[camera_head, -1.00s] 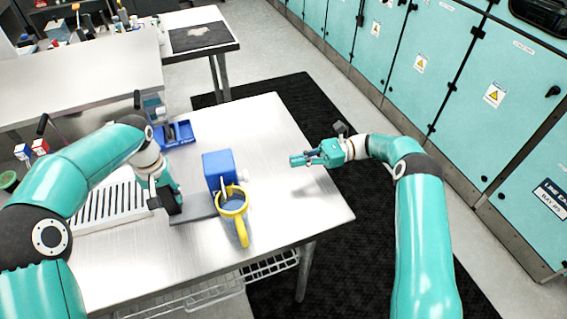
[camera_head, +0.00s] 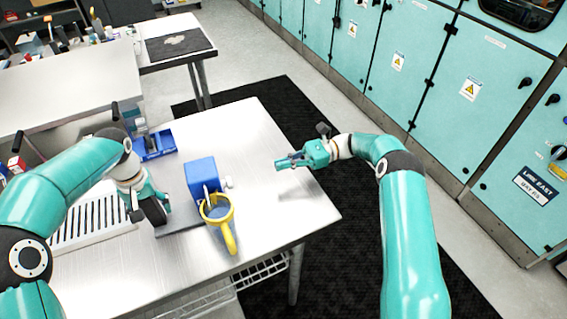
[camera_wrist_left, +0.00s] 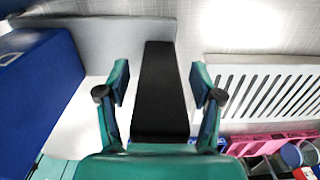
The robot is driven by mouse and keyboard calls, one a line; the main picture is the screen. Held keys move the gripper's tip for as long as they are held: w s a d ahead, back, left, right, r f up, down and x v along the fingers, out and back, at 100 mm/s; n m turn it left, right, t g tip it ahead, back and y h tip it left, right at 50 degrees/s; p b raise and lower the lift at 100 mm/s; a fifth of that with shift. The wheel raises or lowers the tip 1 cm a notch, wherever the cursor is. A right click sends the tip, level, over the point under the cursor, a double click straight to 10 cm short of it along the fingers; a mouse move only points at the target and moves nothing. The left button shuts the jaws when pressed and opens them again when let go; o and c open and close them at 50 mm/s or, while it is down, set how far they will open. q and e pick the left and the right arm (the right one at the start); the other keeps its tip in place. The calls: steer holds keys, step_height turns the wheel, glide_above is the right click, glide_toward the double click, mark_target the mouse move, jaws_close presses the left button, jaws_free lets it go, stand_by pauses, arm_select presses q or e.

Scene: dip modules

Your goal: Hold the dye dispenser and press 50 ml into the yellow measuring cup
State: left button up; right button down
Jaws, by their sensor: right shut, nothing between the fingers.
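The dye dispenser is a blue box (camera_head: 201,174) on the near table, with a flat grey base plate (camera_head: 180,218) reaching left to an upright black part (camera_head: 155,211). The yellow measuring cup (camera_head: 230,238) stands close to the front of the box, its handle towards me. My left gripper (camera_head: 150,197) is at the black part. In the left wrist view the open fingers (camera_wrist_left: 159,88) lie on either side of the black part (camera_wrist_left: 158,95), with gaps showing. The blue box (camera_wrist_left: 40,90) is at the left there. My right gripper (camera_head: 280,163) is shut and empty, right of the dispenser.
A slotted white rack (camera_head: 92,222) lies left of the dispenser. A blue tray (camera_head: 158,146) stands behind it. The table's right side (camera_head: 290,205) is clear. Teal cabinets (camera_head: 440,90) line the right wall.

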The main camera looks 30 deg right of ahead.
arm_select(q)
steer(key=shift+r, duration=4.5)
